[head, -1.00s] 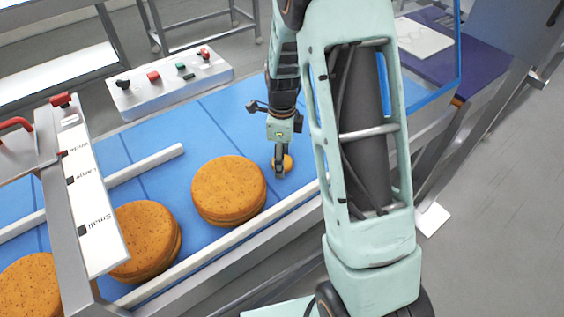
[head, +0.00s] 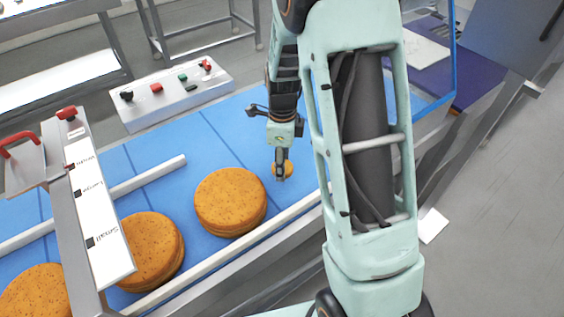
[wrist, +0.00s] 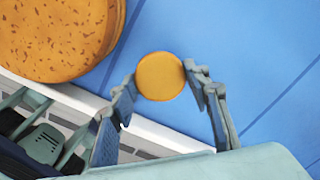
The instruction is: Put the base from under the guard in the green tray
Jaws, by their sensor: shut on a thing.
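A small round orange-brown base (head: 287,171) is on the blue conveyor belt, close to the near rail. My gripper (head: 281,175) points down at it. In the wrist view the base (wrist: 160,76) sits between the two fingertips of my gripper (wrist: 164,80), which touch it on both sides. I cannot tell whether it is lifted off the belt. A blue-edged clear guard (head: 437,95) stands at the right end of the belt, partly behind my arm. No green tray shows in either view.
Large brown rounds (head: 230,200) lie on the belt to the left, one close beside my gripper. A metal gantry with a label strip (head: 95,210) crosses the belt. A button panel (head: 172,92) stands behind. White rails (head: 225,243) edge the belt.

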